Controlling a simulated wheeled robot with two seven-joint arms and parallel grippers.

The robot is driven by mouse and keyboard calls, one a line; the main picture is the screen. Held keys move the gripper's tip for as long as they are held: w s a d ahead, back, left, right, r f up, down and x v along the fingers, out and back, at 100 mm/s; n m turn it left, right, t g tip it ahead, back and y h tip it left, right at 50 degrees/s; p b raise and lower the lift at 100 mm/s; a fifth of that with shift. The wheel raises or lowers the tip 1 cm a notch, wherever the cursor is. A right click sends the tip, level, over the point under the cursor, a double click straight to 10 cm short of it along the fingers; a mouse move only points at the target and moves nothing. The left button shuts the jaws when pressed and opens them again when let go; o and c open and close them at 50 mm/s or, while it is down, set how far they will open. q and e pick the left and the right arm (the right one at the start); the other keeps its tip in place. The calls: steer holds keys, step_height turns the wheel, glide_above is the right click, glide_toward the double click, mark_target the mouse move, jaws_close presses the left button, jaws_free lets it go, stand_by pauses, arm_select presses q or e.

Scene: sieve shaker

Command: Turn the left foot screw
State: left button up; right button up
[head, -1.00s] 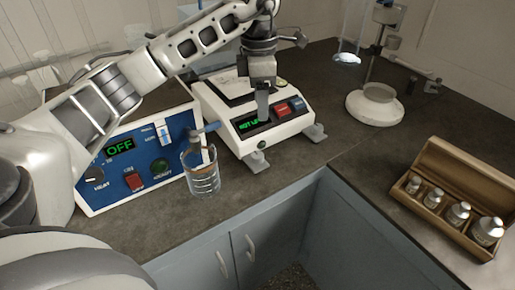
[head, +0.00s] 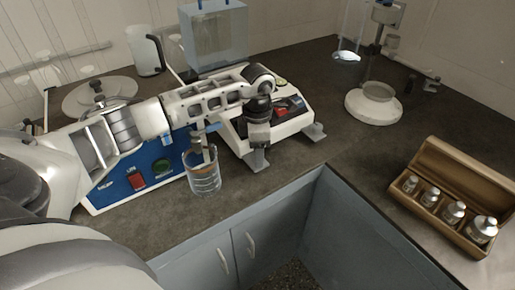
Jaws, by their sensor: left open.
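The white instrument (head: 297,124) with a sloped front panel stands on the dark bench in the head view. Its right front foot (head: 317,132) shows clear of my arm. My left gripper (head: 257,156) points down at the instrument's left front corner, right over the left foot (head: 258,167). The gripper is open and holds nothing that I can see. The left foot screw is hidden behind the gripper, and I cannot tell whether the fingers touch it. My left arm also covers the display and much of the panel. My right gripper is not in view.
A glass beaker (head: 204,180) with sticks in it stands just left of the gripper, before a blue control box (head: 113,187). A wooden weight box (head: 438,224) lies at the right. A white round-based stand (head: 373,107) is behind. The bench drops off in front.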

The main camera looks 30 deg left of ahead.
arm_select(q)
steer(key=shift+f, duration=0.2)
steer(key=c, duration=1)
steer(key=shift+o, duration=0.2)
